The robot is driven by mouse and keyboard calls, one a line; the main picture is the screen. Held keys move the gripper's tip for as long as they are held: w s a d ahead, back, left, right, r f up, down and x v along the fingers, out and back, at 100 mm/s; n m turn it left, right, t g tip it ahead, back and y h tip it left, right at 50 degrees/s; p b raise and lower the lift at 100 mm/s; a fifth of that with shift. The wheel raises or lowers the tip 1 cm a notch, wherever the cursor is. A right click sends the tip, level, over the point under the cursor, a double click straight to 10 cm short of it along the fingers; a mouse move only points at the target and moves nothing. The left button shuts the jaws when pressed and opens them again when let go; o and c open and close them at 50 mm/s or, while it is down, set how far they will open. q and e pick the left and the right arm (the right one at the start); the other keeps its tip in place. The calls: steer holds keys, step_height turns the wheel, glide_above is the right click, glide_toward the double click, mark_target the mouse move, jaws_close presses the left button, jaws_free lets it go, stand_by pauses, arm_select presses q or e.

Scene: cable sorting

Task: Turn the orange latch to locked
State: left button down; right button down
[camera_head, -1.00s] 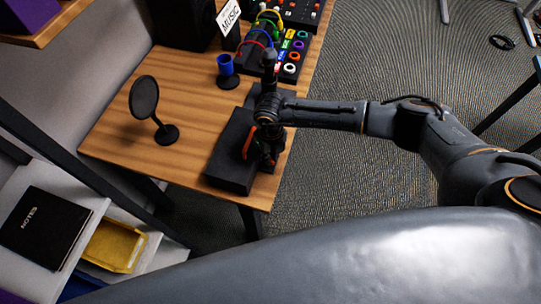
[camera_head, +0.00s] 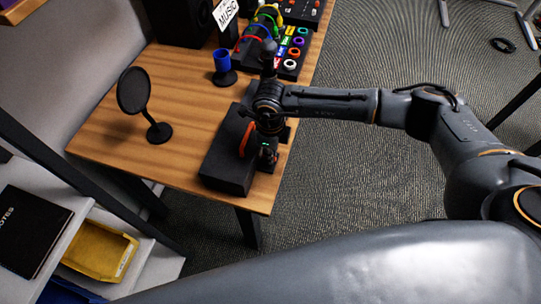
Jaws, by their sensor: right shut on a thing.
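The orange latch (camera_head: 246,139) shows as a thin orange piece at the right side of a black box (camera_head: 226,160) on the wooden table. My right gripper (camera_head: 266,152) points down beside the box and is shut on the orange latch. The gripper hides part of the latch, so its exact angle and any lock marking cannot be read. My left gripper is not in view.
Coloured cables (camera_head: 262,22) and a board of coloured rings (camera_head: 293,52) lie behind my right arm. The table's left middle is clear.

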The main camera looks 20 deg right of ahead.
steer(key=shift+n, duration=0.3)
steer(key=c, duration=1.7)
jaws_free()
step_height(320, 180, up, 12)
steer(key=shift+r, duration=0.1)
